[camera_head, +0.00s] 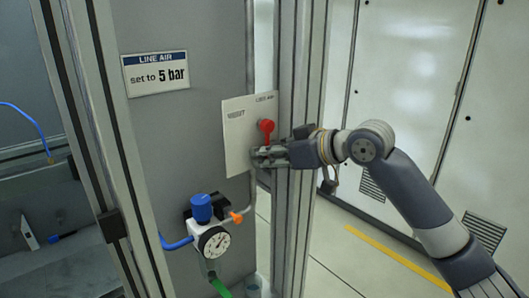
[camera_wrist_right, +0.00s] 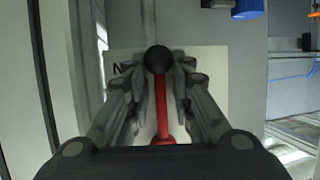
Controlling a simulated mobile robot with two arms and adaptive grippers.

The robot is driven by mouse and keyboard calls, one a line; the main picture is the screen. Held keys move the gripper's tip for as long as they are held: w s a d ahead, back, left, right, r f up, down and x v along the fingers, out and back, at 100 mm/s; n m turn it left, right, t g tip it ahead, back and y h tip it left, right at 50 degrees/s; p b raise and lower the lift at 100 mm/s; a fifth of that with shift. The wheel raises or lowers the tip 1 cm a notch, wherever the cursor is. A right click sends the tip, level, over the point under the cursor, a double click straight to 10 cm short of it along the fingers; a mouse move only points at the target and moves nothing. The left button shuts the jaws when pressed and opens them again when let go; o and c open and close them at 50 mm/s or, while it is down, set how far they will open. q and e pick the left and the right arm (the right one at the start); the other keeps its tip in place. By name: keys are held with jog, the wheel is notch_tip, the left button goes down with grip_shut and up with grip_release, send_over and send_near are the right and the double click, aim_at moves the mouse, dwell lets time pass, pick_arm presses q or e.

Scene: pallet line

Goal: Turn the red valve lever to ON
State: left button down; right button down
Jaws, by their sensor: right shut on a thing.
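The red valve lever (camera_head: 267,133) is on a pale plate (camera_head: 238,150) on the grey panel. In the head view its round red hub is at the top and the lever runs down from it. My right gripper (camera_head: 264,156) is at the lever's lower end, coming from the right. In the right wrist view the red lever (camera_wrist_right: 161,115) lies between the two fingers of the gripper (camera_wrist_right: 158,80), which are closed around its dark round end. Lettering on the plate is partly hidden and too small to read surely. My left gripper is not in view.
A regulator with a blue knob (camera_head: 201,207) and a gauge (camera_head: 214,242) is below the plate, with an orange fitting (camera_head: 236,217). A "LINE AIR set to 5 bar" sign (camera_head: 155,73) is above left. A metal post (camera_head: 300,100) stands right behind the gripper.

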dwell(0.4)
jog(key=c, duration=1.7)
grip_release()
jog(key=shift+d, duration=0.1)
jog(key=v, duration=1.2)
jog(key=shift+f, duration=0.1)
